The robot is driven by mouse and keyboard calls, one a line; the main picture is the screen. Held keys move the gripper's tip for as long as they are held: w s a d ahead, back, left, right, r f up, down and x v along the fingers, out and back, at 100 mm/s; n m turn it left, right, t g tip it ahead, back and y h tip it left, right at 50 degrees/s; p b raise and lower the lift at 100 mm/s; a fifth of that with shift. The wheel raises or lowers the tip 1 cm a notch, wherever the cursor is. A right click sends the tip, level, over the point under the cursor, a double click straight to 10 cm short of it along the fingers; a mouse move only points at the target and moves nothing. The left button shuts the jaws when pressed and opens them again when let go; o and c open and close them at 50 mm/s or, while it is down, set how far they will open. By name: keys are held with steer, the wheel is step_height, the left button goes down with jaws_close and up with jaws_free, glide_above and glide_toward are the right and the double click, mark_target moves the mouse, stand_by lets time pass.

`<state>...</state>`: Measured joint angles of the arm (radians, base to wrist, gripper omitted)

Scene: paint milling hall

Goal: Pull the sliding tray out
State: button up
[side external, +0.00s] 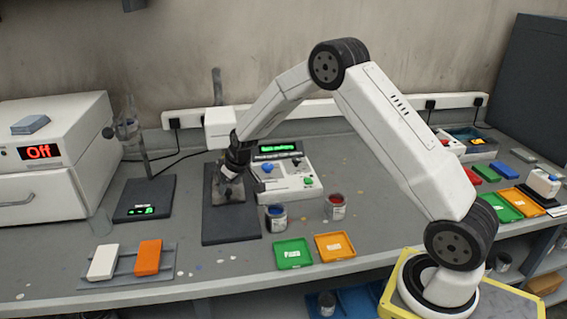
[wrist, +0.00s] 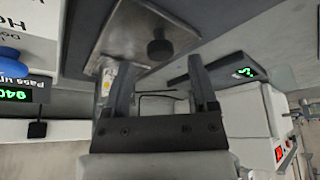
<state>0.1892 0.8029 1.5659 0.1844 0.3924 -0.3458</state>
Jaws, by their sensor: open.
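A grey metal plate (wrist: 135,32) with a black knob (wrist: 160,48) shows at the top of the wrist view, on a dark base. It looks like the sliding tray, though I cannot be sure. In the side view the dark base (side external: 230,226) stands mid-bench, and the metal part (side external: 229,194) on it is partly hidden by my gripper. My gripper (side external: 230,178) points down just above it. In the wrist view my gripper (wrist: 160,72) has its two fingers spread with nothing held between them. The knob appears just beyond the fingertips; whether they touch anything is unclear.
A scale (side external: 145,199) and white oven (side external: 55,155) are left.

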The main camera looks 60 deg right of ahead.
steer(key=shift+x, duration=0.95)
jaws_close()
stand_by(0.9)
